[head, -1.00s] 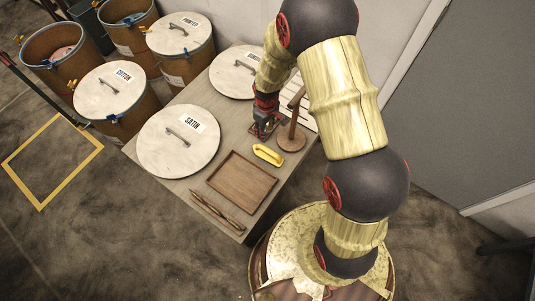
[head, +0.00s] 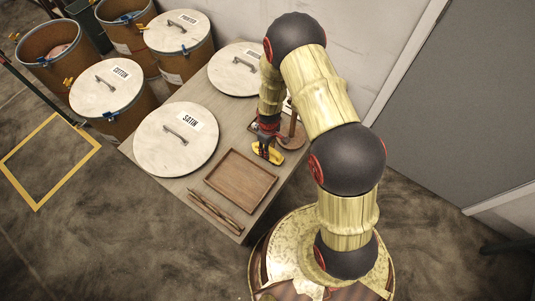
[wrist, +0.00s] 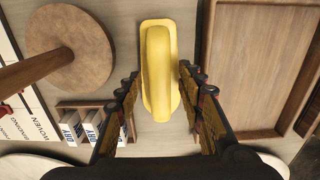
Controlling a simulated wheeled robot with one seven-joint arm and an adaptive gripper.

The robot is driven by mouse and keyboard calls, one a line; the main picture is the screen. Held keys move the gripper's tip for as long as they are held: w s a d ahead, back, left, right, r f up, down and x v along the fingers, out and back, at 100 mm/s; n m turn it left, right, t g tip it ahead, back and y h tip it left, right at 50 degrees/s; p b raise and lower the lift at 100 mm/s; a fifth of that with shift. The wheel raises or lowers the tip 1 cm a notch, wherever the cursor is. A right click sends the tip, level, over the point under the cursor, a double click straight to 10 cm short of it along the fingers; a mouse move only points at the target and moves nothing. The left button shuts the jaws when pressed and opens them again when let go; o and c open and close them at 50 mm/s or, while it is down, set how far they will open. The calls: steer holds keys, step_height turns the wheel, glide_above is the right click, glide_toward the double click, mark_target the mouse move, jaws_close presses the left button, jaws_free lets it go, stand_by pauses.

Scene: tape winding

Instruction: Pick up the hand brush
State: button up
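The yellow hand brush (head: 267,154), long with a raised rounded grip, lies on the grey table beside the wooden tray. In the wrist view the brush (wrist: 159,60) runs lengthwise between the two fingers of my gripper (wrist: 159,82). The fingers are open, one on each side, with a small gap on the left and a smaller one on the right. In the head view my gripper (head: 267,137) is over the brush and hides part of it. Whether the brush's underside has bristles cannot be seen.
A wooden tray (head: 240,178) lies close by, right of the brush in the wrist view. A round-based wooden stand (wrist: 70,45) and a small box of labelled blocks (wrist: 92,122) are to its left. Round lids (head: 177,140), wooden sticks (head: 215,212) and drums (head: 113,89) lie farther off.

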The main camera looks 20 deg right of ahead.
steer(key=shift+f, duration=0.15)
steer(key=shift+c, duration=1.2)
jaws_close()
